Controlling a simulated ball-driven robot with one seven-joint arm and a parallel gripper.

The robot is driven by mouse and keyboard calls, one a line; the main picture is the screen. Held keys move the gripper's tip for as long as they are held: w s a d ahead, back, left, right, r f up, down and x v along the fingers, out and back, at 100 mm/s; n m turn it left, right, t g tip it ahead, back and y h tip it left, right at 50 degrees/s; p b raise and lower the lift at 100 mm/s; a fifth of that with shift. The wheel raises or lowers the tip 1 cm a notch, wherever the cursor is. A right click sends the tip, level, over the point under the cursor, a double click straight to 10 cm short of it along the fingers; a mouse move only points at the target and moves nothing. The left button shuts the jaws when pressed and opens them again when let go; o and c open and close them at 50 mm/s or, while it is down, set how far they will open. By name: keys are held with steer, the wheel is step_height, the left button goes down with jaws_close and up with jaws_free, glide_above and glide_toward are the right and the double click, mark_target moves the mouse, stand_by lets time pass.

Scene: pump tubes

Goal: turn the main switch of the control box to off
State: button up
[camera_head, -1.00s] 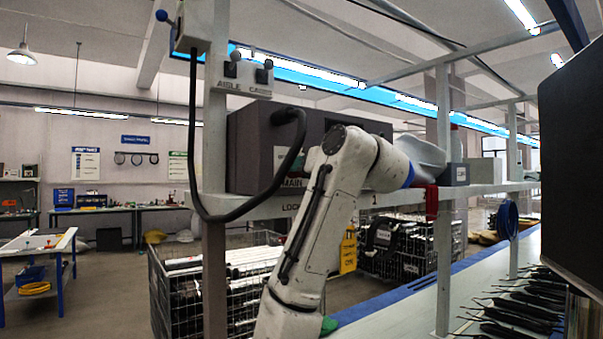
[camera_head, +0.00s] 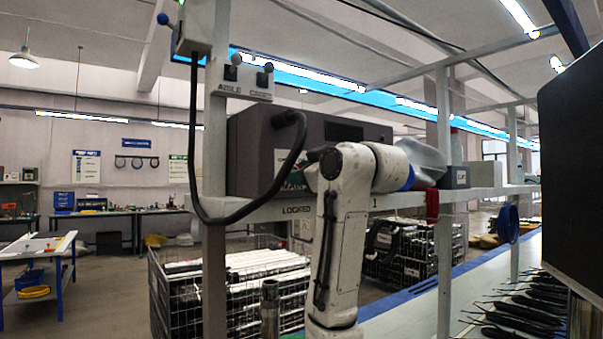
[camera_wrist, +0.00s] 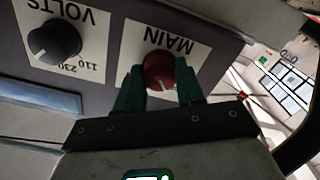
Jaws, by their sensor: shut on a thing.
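The dark grey control box (camera_head: 250,150) stands on the shelf in the head view, with a thick black cable plugged into its upper part. In the wrist view its face appears upside down. The main switch (camera_wrist: 160,68) is a round red knob with a pale mark, on a white plate labelled MAIN. My gripper (camera_wrist: 160,88) has green fingers, one on each side of the red knob, and is shut on it. I cannot read any on or off marking.
A black VOLTS knob (camera_wrist: 54,42) with 110 and 230 marks sits beside the MAIN plate. The black cable (camera_head: 195,150) loops down in front of the shelf post. Wire baskets (camera_head: 235,295) stand below the shelf. A small grey box (camera_head: 455,177) is further right on the shelf.

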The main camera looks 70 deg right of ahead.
steer(key=shift+n, duration=0.6)
steer(key=o, duration=1)
steer(key=shift+o, duration=0.2)
steer(key=shift+s+a, duration=0.1)
steer(key=shift+s, duration=0.05)
steer(key=b+v, duration=0.2)
steer(key=v, duration=0.8)
steer(key=shift+s, duration=0.25)
steer(key=shift+a, duration=0.15)
